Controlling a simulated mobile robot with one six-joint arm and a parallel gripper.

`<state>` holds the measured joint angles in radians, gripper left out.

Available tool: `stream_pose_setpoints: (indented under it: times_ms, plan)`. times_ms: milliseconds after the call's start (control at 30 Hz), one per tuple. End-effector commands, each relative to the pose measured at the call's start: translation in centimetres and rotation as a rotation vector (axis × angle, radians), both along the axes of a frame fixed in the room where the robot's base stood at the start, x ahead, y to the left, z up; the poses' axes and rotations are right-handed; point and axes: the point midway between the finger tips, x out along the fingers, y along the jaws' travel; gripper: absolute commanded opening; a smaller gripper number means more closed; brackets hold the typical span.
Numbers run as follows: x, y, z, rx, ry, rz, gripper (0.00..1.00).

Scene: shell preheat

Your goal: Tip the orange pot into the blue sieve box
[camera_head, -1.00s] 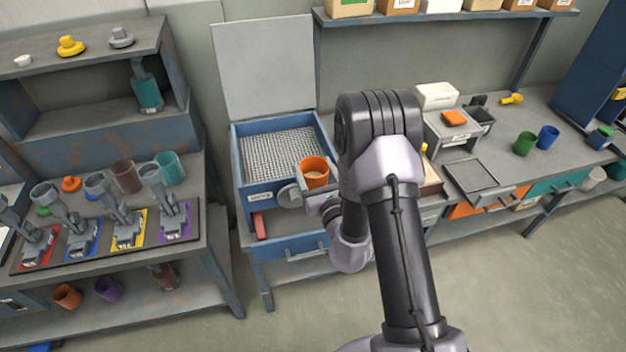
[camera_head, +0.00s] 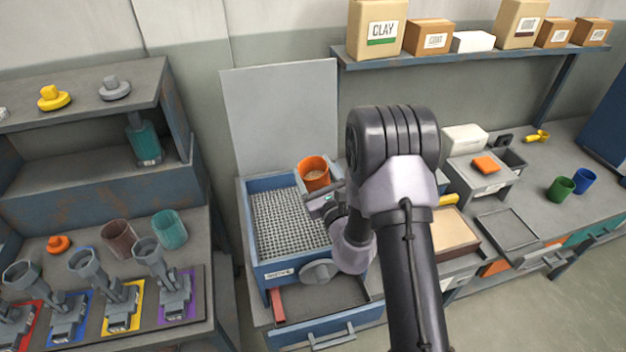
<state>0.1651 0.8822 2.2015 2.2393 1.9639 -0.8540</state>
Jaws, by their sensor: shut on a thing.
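My arm hides the right side of the box.
A round grey knob (camera_head: 320,271) sits on the box front, above a tray with a red bar (camera_head: 277,306). A shelf with cartons (camera_head: 375,30) runs along the wall at upper right.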

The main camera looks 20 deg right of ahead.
Motion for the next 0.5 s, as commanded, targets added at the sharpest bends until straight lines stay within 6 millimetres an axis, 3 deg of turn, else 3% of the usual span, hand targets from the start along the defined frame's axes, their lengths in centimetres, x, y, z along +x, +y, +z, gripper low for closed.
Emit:
stream_pose_setpoints:
  times_ms: [33, 500]
  plan:
    - [0.02, -0.02, -0.84, -0.027, -0.016, 0.001, 0.08]
    - [-0.09, 0.09, -1.42, -0.339, -0.178, -0.001, 0.08]
